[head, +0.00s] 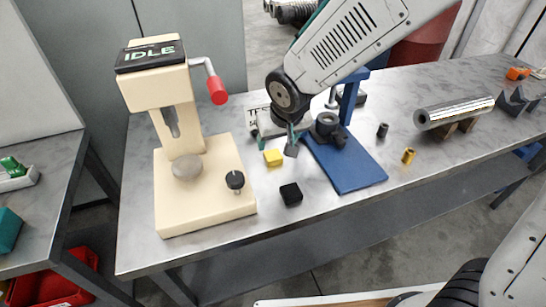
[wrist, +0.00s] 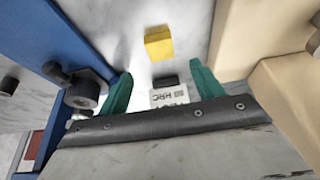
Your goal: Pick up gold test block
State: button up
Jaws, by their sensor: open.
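The gold test block, a small yellow block (head: 273,157), lies on the grey bench between the cream press and the blue stand. In the wrist view the yellow block (wrist: 158,43) lies beyond my fingertips, roughly centred between them and apart from both. My gripper (head: 277,143) is open and empty, close behind the block in the head view. Its two green fingers show in the wrist view (wrist: 160,72), with a white labelled item (wrist: 170,96) seen between them. My arm hides part of that item in the head view.
The cream press (head: 165,215) marked IDLE stands left of the block, and the blue stand (head: 350,175) is close on its right. A black block (head: 291,194) lies in front. A gold cylinder (head: 408,156) and a metal tube (head: 455,112) are farther right.

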aim_at(273, 155)
jog(key=x, duration=0.8)
jog(key=shift+r, duration=0.1)
jog(key=c, duration=1.3)
